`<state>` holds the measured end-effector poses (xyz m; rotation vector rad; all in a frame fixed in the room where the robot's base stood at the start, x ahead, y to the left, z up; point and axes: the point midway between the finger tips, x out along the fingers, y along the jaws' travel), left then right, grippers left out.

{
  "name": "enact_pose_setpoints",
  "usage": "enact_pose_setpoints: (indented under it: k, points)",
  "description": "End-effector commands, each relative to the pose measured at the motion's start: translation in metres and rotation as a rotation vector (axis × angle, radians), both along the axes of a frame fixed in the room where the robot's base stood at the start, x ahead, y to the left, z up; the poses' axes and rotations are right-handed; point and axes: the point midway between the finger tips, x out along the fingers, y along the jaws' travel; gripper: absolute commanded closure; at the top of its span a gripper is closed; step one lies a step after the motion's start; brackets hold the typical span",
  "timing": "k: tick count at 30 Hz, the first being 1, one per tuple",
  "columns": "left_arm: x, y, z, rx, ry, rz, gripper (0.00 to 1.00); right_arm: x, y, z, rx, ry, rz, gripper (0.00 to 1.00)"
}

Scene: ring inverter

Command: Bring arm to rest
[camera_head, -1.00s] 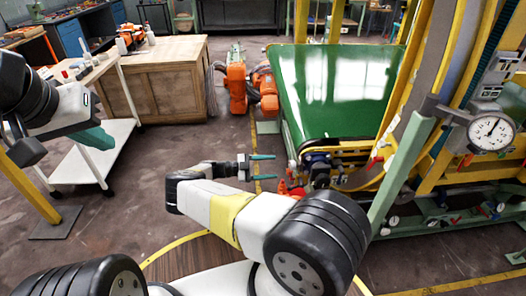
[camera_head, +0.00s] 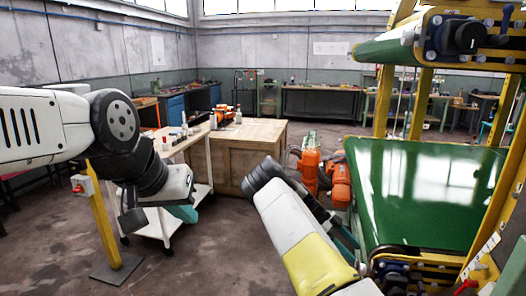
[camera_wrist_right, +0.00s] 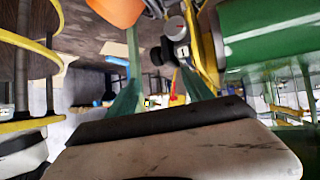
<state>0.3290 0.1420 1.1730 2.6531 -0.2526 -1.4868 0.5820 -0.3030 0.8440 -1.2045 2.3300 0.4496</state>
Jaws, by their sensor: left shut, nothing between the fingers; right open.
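My left arm comes in from the left in the head view, bent down at its black wrist. My left gripper (camera_head: 183,213) hangs low in front of the white cart, its teal fingers partly hidden by its own housing; it is shut and empty. My right arm, white with a yellow band, rises from the bottom centre. My right gripper (camera_head: 346,235) points down and to the right near the green conveyor (camera_head: 425,190), partly hidden behind the forearm. In the right wrist view its two teal fingers (camera_wrist_right: 160,65) stand apart with nothing held between them.
A white cart (camera_head: 155,222) stands beside the left gripper, with a wooden cabinet (camera_head: 235,160) behind it. A yellow post (camera_head: 104,220) is at the left. Orange robot parts (camera_head: 309,170) stand beside the conveyor. Yellow framing (camera_head: 505,140) rises at the right. Floor is open at centre left.

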Motion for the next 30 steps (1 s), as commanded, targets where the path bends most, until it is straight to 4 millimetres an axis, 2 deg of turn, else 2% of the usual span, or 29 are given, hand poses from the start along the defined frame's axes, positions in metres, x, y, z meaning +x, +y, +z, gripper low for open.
enact_pose_setpoints:
  k: [1, 8, 14, 18, 24, 30]
  points:
    - [0.000, 0.000, 0.000, 0.000, 0.000, 0.000, 1.00, -0.004, 0.001, 0.014, 0.095, 0.004, 0.001, 0.40]
    - [0.000, 0.000, 0.000, 0.000, 0.000, 0.000, 1.00, -0.026, 0.020, 0.064, 0.513, 0.032, 0.142, 0.40]
    - [0.000, 0.000, 0.000, 0.000, 0.000, 0.000, 1.00, -0.046, 0.046, 0.115, 0.822, 0.006, 0.377, 0.40]
    - [0.000, 0.000, 0.000, 0.000, 0.000, 0.000, 1.00, -0.063, 0.066, 0.155, 0.985, -0.032, 0.597, 0.40]
    - [0.000, 0.000, 0.000, 0.000, 0.000, 0.000, 1.00, -0.097, 0.094, 0.215, 1.121, -0.091, 0.971, 0.40]
    - [0.000, 0.000, 0.000, 0.000, 0.000, 0.000, 1.00, -0.140, 0.119, 0.269, 1.119, -0.128, 1.388, 0.40]
